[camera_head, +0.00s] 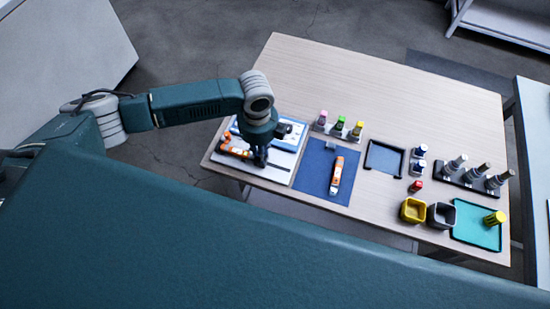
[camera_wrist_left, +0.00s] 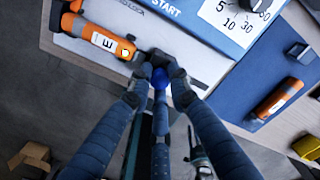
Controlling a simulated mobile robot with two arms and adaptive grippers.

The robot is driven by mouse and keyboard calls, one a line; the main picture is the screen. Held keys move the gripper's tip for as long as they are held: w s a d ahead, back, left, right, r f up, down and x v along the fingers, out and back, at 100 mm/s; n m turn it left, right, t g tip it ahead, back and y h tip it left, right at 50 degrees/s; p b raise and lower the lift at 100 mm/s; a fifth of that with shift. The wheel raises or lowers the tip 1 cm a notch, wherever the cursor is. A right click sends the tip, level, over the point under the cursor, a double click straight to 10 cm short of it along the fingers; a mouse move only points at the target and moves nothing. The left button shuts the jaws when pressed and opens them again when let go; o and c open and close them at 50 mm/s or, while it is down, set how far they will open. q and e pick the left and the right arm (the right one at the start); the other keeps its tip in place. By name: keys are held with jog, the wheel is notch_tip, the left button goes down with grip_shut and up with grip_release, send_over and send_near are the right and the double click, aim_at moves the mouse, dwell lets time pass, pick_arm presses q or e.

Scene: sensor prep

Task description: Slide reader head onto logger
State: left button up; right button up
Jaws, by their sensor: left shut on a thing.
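An orange logger (camera_wrist_left: 100,40) with a white label marked 3 lies on the white board (camera_wrist_left: 190,62) in the left wrist view; it also shows in the head view (camera_head: 235,151). My left gripper (camera_wrist_left: 160,72) is at its right end and shut on a small dark piece, apparently the reader head (camera_wrist_left: 150,57). A blue round part (camera_wrist_left: 160,78) shows between the fingers. The fingers hide much of the held piece, so I cannot tell how far it sits on the logger. From the head, my left gripper (camera_head: 260,160) is over the board. My right gripper is out of view.
A white and blue START box (camera_head: 290,130) with a dial stands behind the gripper. A second orange device (camera_head: 336,175) and a small dark block (camera_head: 331,146) are on the blue mat (camera_head: 312,180). Bottles, trays and cups stand to the right. The back of the table is clear.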

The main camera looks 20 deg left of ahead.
pick_arm(q)
jog(key=shift+a, duration=0.95)
jog(key=shift+p, duration=0.55)
jog(key=o, duration=0.8)
notch_tip(320, 180, up, 7)
jog(key=p, duration=0.7)
dwell(0.4)
